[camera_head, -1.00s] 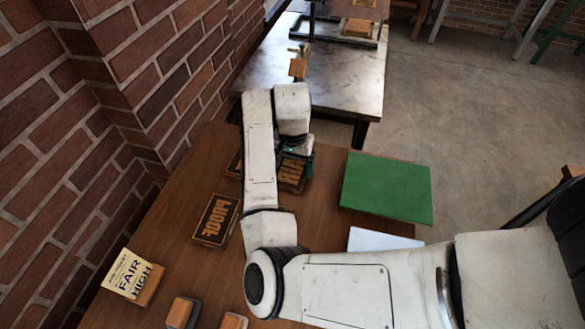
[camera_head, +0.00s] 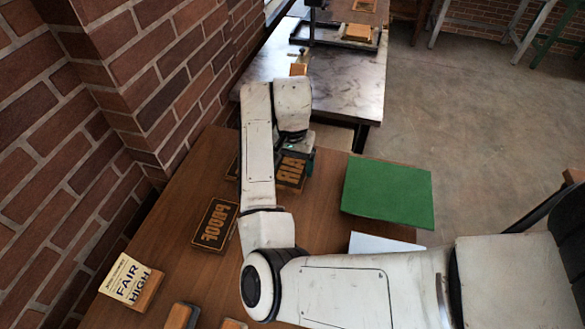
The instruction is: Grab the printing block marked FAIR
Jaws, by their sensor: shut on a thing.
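The FAIR printing block (camera_head: 292,172) is dark with raised tan mirrored letters, and only the part right of my forearm shows, reading like "AIR" reversed. More of a dark block shows left of my arm (camera_head: 233,167). My gripper (camera_head: 299,152) points down at the block, shut on it, its fingertips mostly hidden by my wrist. I cannot tell whether the block is clear of the table.
A green board (camera_head: 388,193) and white sheet (camera_head: 375,243) lie right. A brick wall bounds the left. A marble-topped table (camera_head: 345,90) stands beyond.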

